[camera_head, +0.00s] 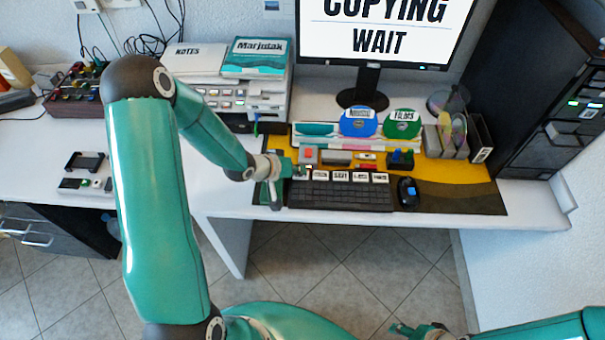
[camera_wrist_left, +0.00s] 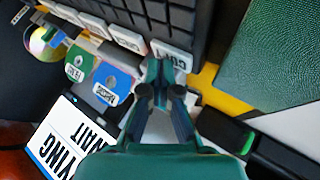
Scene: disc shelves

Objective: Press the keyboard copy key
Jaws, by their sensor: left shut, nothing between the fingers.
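The black keyboard (camera_head: 340,195) lies on the desk mat, with a row of white labelled keys along its back edge. The copy key (camera_wrist_left: 172,55) is the end key of that row in the left wrist view. My left gripper (camera_head: 283,168) is shut and empty at the left end of this row. In the left wrist view its fingertips (camera_wrist_left: 162,72) are at the copy key's edge, partly covering it; I cannot tell whether they touch. The monitor (camera_head: 385,30) reads "COPYING WAIT". My right gripper (camera_head: 418,329) is low at the bottom edge, its fingers unclear.
A mouse (camera_head: 407,192) lies right of the keyboard. Behind the keyboard are small coloured blocks and blue (camera_head: 359,121) and green (camera_head: 402,123) labelled discs. A black computer tower (camera_head: 530,95) stands at the right. A stack of trays (camera_head: 235,95) stands at the back left.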

